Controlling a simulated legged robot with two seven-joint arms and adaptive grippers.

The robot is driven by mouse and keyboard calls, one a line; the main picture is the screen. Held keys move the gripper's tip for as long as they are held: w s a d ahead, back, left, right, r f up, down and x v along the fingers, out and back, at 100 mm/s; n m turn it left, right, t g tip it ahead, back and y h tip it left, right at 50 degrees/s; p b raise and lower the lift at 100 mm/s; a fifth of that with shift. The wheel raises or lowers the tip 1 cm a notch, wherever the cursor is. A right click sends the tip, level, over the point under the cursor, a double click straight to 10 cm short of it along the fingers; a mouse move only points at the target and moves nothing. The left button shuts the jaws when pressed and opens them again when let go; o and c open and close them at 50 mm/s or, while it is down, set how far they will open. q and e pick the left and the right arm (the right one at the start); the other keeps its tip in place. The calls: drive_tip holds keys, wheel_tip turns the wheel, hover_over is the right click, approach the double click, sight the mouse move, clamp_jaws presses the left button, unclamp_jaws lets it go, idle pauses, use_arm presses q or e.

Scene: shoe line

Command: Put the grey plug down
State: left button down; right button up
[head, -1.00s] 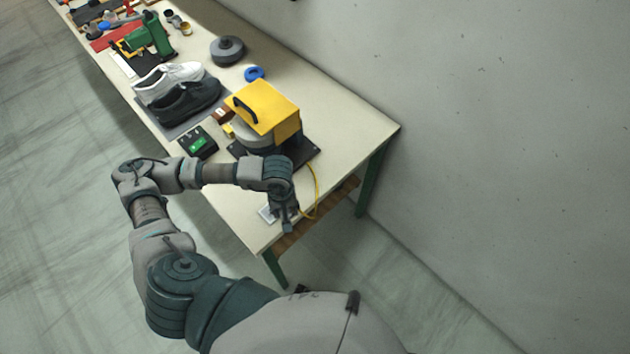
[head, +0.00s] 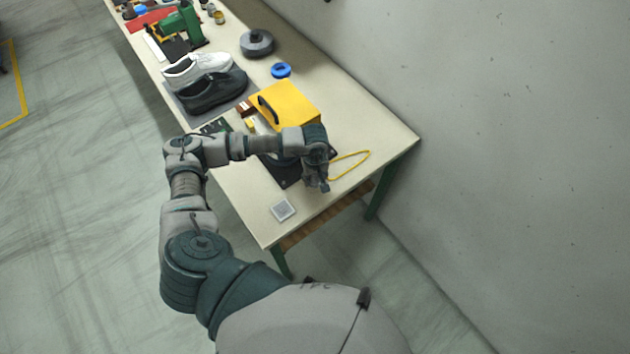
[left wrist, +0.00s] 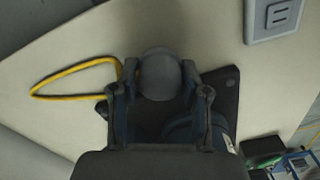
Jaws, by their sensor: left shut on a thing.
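My left gripper (head: 323,186) is shut on the grey plug (left wrist: 160,74), whose rounded grey end shows between the fingers in the left wrist view, where the gripper also shows (left wrist: 160,92). In the head view the plug is hidden by the gripper. A yellow cord (head: 352,164) loops to the right of the gripper; it also shows in the left wrist view (left wrist: 72,78). The gripper is over the table's near end (head: 245,205), beside the yellow machine (head: 290,106). The height of the plug above the table is hard to tell. My right gripper is not in view.
A square grey socket plate (head: 283,209) lies near the table's front corner, apart from the gripper; it also shows in the left wrist view (left wrist: 274,18). A black shoe (head: 212,92), a white shoe (head: 198,68) and a blue ring (head: 281,70) are farther back. The right table edge is clear.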

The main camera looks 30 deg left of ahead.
sight(316, 184)
use_arm(q)
drive_tip(key=shift+f, duration=0.35)
drive_tip(key=shift+d+f+p, duration=0.2)
drive_tip(key=shift+f+p, duration=0.05)
drive_tip(key=shift+f, duration=0.3)
drive_tip(key=shift+d+f+p, duration=0.15)
drive_tip(key=shift+f+p, duration=0.05)
drive_tip(key=shift+f, duration=0.55)
drive_tip(key=shift+d, duration=0.15)
drive_tip(key=shift+f, duration=0.1)
drive_tip(key=c, duration=0.8)
unclamp_jaws()
drive_tip(key=shift+o, duration=1.2)
drive_tip(key=shift+a, duration=0.35)
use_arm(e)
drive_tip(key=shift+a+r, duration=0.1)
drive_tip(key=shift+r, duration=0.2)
